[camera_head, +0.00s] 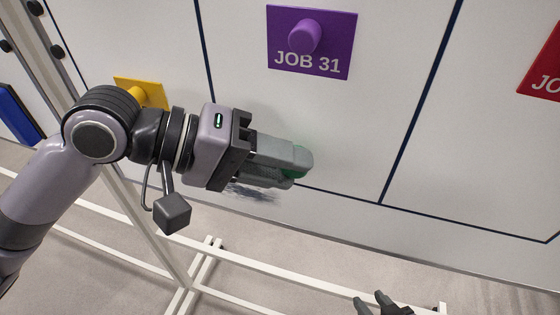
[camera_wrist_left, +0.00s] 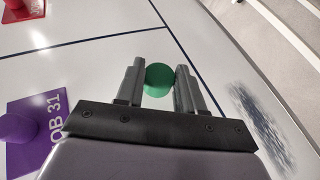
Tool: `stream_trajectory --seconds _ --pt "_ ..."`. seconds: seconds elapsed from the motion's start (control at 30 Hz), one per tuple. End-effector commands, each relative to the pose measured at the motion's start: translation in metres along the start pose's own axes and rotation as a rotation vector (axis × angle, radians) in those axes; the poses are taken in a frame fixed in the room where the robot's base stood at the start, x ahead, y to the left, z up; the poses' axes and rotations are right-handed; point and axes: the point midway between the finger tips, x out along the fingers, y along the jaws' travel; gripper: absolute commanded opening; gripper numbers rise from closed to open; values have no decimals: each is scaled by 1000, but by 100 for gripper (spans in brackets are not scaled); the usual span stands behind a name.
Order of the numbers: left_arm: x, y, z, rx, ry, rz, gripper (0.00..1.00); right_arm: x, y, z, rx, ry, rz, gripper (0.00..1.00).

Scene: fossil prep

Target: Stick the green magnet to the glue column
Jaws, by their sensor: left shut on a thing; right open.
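The green magnet (camera_head: 299,172) is a round knob, mostly hidden by fingers in the head view. It shows clearly between the fingertips in the left wrist view (camera_wrist_left: 159,79). My left gripper (camera_head: 292,168) is shut on it, in front of the whiteboard (camera_head: 330,120). I cannot tell whether the magnet touches the board. Dark lines divide the board into columns. No column heading is readable, so I cannot tell which is the glue column. My right gripper (camera_head: 370,299) is open and empty at the bottom edge of the head view, below the board.
A purple JOB 31 card with a purple magnet (camera_head: 304,36) is on the board above my left gripper. A yellow card (camera_head: 126,83) is partly behind my left arm. A red card (camera_head: 542,68) is at the right edge. A dark smudge (camera_wrist_left: 262,125) marks the board.

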Motion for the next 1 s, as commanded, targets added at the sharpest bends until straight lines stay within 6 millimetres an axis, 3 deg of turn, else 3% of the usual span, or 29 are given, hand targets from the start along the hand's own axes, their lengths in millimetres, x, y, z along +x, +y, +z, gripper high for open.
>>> stream_trajectory --seconds 1.0 --pt "6 1 -14 1 0 1 23 -4 0 -5 -1 0 0 43"
